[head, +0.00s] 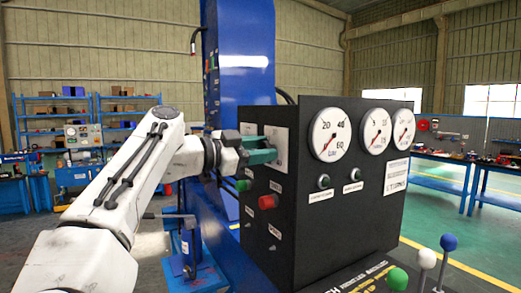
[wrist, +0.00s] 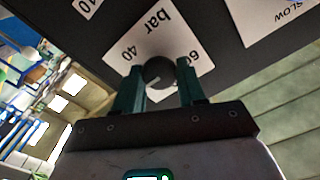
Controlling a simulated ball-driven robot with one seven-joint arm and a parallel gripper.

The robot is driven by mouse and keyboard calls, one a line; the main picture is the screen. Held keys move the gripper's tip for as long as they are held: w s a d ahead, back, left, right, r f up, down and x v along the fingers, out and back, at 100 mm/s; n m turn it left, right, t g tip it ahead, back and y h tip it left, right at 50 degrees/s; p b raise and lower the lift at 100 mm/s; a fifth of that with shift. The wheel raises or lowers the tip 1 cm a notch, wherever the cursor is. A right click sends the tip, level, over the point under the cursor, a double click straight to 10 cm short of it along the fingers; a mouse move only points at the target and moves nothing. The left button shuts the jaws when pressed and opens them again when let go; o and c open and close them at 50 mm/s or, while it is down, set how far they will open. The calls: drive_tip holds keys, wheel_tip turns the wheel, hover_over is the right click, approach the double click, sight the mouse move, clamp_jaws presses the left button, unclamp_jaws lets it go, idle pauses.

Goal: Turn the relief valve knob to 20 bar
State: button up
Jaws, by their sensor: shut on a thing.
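The relief valve knob (wrist: 158,72) is a dark round knob on a white scale plate (wrist: 168,38), marked "bar", 40 and 60 in the wrist view. My gripper (wrist: 160,80) has its green fingers on either side of the knob and is shut on it. A small pale mark shows on the knob, but I cannot tell which value it points at. The 20 mark does not show on the plate. In the head view my gripper (head: 262,151) reaches the left face of the black control box (head: 350,215). The knob is hidden there by the fingers.
Three round gauges (head: 330,134) with red needles sit on the box front. A red button (head: 268,202) and a green one (head: 243,185) are below my gripper. White, green and blue ball-topped levers (head: 427,259) stand at front right. A blue column (head: 238,65) rises behind.

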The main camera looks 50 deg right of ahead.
idle(0.4)
drive_tip(key=o, duration=1)
drive_tip(key=shift+b+v, duration=1.6)
drive_tip(key=shift+v, duration=3.85)
